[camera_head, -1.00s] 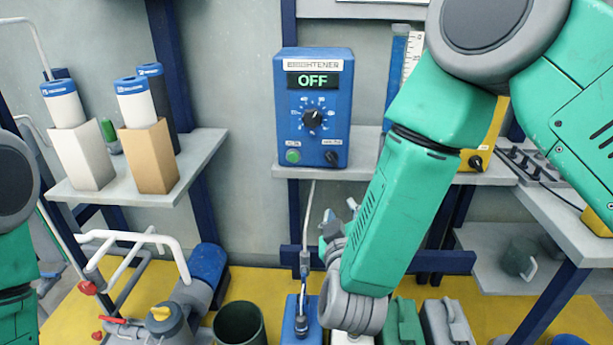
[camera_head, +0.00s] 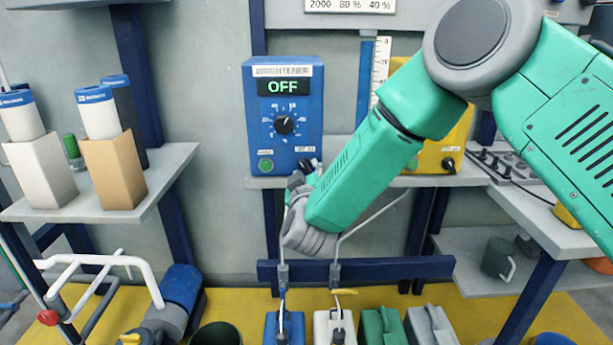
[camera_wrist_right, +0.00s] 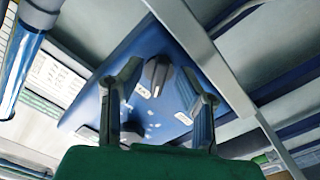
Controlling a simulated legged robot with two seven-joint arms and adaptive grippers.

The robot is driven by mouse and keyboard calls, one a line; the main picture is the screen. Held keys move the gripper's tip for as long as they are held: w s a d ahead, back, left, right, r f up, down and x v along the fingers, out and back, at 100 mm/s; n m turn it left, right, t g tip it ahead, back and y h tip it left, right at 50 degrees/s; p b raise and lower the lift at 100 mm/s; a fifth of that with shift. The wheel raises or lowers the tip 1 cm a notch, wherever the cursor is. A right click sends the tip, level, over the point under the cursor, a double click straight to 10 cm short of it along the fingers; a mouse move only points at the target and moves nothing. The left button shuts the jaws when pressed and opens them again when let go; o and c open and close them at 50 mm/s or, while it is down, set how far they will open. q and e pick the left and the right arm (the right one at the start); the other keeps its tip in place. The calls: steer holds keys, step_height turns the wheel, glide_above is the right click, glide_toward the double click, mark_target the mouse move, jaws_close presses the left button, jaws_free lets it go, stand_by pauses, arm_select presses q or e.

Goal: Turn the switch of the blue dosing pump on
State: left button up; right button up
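The blue dosing pump (camera_head: 254,130), labelled BRIGHTENER, stands on the middle shelf. Its display (camera_head: 284,87) reads OFF. It has a round dial (camera_head: 284,125) and a green button (camera_head: 265,164) at lower left. Its black switch at lower right is mostly hidden by my gripper in the head view. In the wrist view the pump's blue face (camera_wrist_right: 137,47) fills the middle, with the black switch knob (camera_wrist_right: 157,73) between my fingers. My right gripper (camera_wrist_right: 162,78) is open, its fingers either side of the knob; contact cannot be told. My left gripper is not in view.
A yellow pump (camera_head: 436,158) stands right of the blue one, partly behind my right arm. Bottles in holders stand on the left shelf (camera_head: 170,165). Canisters (camera_head: 380,325) and pipes are below.

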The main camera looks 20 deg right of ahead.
steer(key=shift+w+a, duration=0.15)
steer(key=shift+a, duration=0.1)
steer(key=shift+c, duration=0.4)
steer(key=shift+d, duration=0.15)
jaws_close()
steer(key=shift+d, duration=0.1)
